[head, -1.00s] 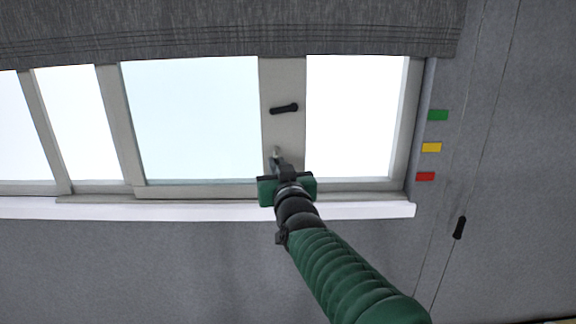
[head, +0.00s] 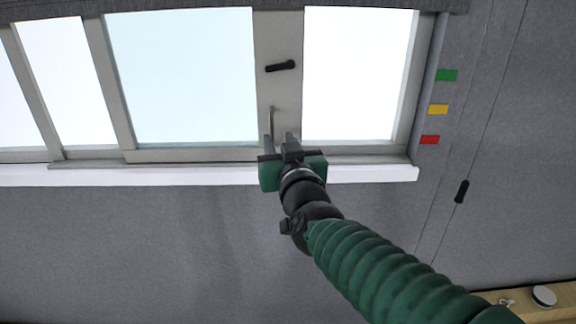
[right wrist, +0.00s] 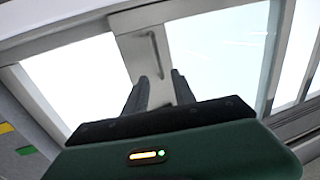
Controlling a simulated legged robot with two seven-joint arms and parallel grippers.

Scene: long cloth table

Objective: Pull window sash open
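The window sash (head: 278,30) has a wide grey upright with a bluish pane to its left. A black lever (head: 281,66) sits on this upright, tilted slightly. Below it is a thin upright grey pull handle (head: 271,118), which also shows in the right wrist view (right wrist: 153,45). My right gripper (head: 279,142) is in front of the upright, at the lower end of the handle. Its two dark fingers are apart, and the right wrist view shows the gap (right wrist: 159,86) with nothing clearly held in it. Contact with the handle cannot be told. My left gripper is out of view.
A white sill (head: 120,175) runs under the window, just behind my right gripper. A grey blind (head: 40,10) hangs above. Green (head: 446,75), yellow (head: 438,109) and red (head: 430,139) tags and a cord with a black pull (head: 461,191) are on the right wall.

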